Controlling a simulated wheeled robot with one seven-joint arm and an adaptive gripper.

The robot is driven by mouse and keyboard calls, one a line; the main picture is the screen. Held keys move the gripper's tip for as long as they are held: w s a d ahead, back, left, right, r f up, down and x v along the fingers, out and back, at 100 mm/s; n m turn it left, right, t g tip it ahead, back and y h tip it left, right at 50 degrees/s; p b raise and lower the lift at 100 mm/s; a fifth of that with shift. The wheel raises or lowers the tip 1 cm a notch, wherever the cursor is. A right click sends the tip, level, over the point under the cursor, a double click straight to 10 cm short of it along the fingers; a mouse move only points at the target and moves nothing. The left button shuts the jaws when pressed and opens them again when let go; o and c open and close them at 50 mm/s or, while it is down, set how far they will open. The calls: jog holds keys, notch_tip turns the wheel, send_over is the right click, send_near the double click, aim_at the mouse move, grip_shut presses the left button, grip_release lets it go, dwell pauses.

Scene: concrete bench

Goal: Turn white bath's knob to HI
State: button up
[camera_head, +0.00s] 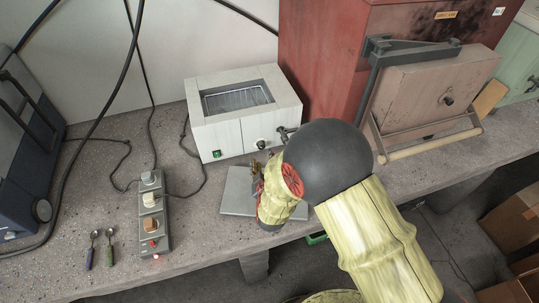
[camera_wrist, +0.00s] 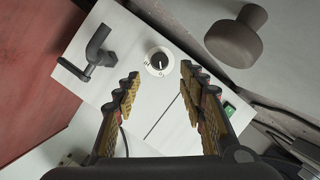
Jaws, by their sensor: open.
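The white bath (camera_head: 207,132) stands on the bench with its open basin on top. On its front panel is a small black knob (camera_wrist: 159,61) with a pale dial around it; the markings are too small to read. My gripper (camera_wrist: 158,82) is open and empty, facing the panel. In the wrist view the knob shows just past the fingertips, between the two fingers and clear of both. In the head view my gripper (camera_head: 258,169) is low before the bath's front, partly hidden by my wrist.
A black tap (camera_wrist: 98,49) sticks out beside the knob. A green switch (camera_wrist: 229,109) is at the panel's other end. A grey plate (camera_head: 236,187) lies below my gripper. A power strip (camera_head: 154,220) is left; a red furnace (camera_head: 322,50) stands right.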

aim_at(261, 147)
jog(key=b+x, duration=0.2)
jog(key=x, duration=0.5)
jog(key=shift+w+b, duration=0.25)
jog(key=shift+b, duration=0.1)
jog(key=shift+c, duration=0.3)
grip_shut()
